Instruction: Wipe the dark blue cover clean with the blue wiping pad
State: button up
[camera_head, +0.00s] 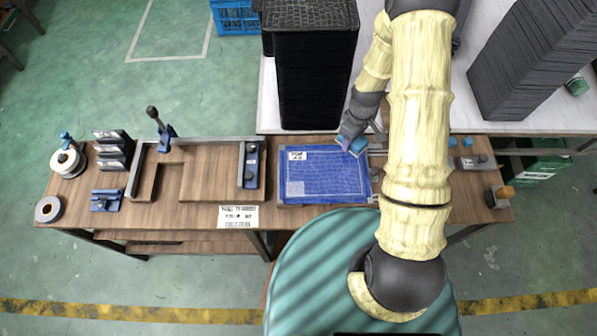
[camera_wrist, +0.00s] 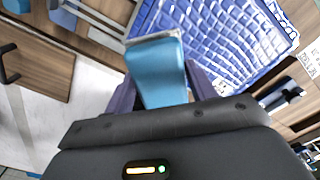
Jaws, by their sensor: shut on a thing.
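The dark blue cover (camera_head: 325,176) lies flat on the wooden workbench, with a white label at its upper left and a paler patch at its lower left. It also fills the upper right of the wrist view (camera_wrist: 225,35). My gripper (camera_head: 352,145) is at the cover's upper right corner. It is shut on the blue wiping pad (camera_wrist: 157,70), which stands out between the two fingers in the wrist view. The pad's far edge is at or just over the cover's edge; I cannot tell whether it touches. My arm hides the bench to the right of the cover.
A wooden fixture frame (camera_head: 192,140) with clamps stands left of the cover. Tape rolls (camera_head: 48,209) and small blue fixtures (camera_head: 106,200) are at the bench's left end. Tall black tray stacks (camera_head: 312,75) stand behind. A paper label (camera_head: 238,216) is on the front edge.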

dwell(0.4)
jog(key=m, duration=0.4)
jog(key=f+m, duration=0.1)
jog(key=shift+w+d+m, duration=0.3)
jog(key=shift+m, duration=0.1)
jog(key=m, duration=0.3)
jog(key=shift+w+d+f+m, duration=0.2)
jog(key=shift+f+m, duration=0.05)
jog(key=shift+m, duration=0.15)
jog(key=shift+d, duration=0.1)
